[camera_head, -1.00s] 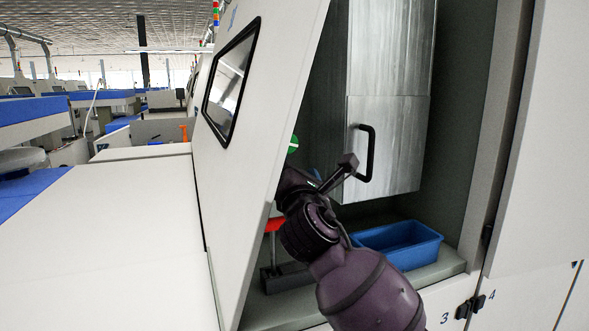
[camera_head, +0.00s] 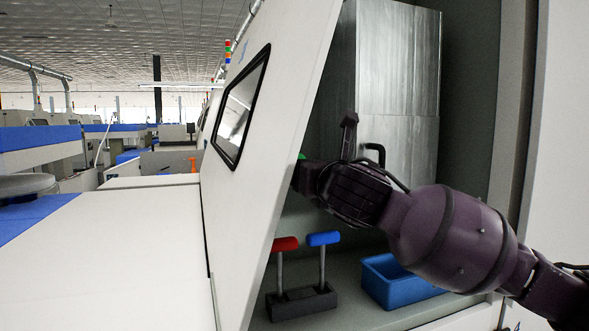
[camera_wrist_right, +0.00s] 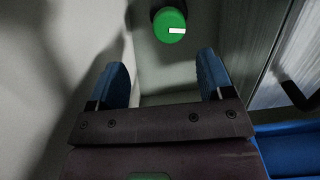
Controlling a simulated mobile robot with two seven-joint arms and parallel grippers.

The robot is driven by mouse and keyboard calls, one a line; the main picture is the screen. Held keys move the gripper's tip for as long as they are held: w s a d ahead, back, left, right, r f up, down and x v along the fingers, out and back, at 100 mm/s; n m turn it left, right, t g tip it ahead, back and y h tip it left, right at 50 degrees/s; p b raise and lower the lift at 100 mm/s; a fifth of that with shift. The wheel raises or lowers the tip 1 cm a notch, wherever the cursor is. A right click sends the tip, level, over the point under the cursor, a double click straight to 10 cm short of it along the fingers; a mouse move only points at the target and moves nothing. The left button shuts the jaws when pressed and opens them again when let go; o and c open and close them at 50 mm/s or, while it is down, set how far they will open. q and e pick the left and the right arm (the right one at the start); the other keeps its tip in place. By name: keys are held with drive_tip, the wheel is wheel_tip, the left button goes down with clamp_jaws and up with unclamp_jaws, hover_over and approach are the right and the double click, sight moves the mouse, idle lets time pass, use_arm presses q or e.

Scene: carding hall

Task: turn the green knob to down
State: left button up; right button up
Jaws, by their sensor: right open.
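The green knob (camera_wrist_right: 169,25) is round with a white mark that points to the right in the right wrist view. It sits on the wall inside the open cabinet, just beyond my fingertips. In the head view only a sliver of the green knob (camera_head: 301,156) shows, the rest hidden by the white door and my arm. My right gripper (camera_wrist_right: 163,75) is open and empty, with its two blue fingers apart and the knob ahead between their lines, not touching it. In the head view its fingers are hidden behind the door edge. My left gripper is not in view.
The slanted white door (camera_head: 268,130) is close on the left of my right arm. Below are a red-handled lever (camera_head: 285,244) and a blue-handled lever (camera_head: 323,238). A blue bin (camera_head: 395,285) stands right of them, under a metal box (camera_head: 398,60) with a black handle.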

drive_tip(key=shift+n, duration=0.4)
drive_tip(key=shift+w+d+x, duration=0.1)
drive_tip(key=shift+d+x, duration=0.1)
drive_tip(key=shift+x, duration=1.6)
drive_tip(key=shift+w+d+x, duration=0.1)
drive_tip(key=shift+d+x, duration=0.1)
drive_tip(key=shift+x, duration=1.55)
drive_tip(key=shift+d+x, duration=0.15)
drive_tip(key=shift+x, duration=1.65)
drive_tip(key=shift+f, duration=0.2)
drive_tip(key=shift+c, duration=0.3)
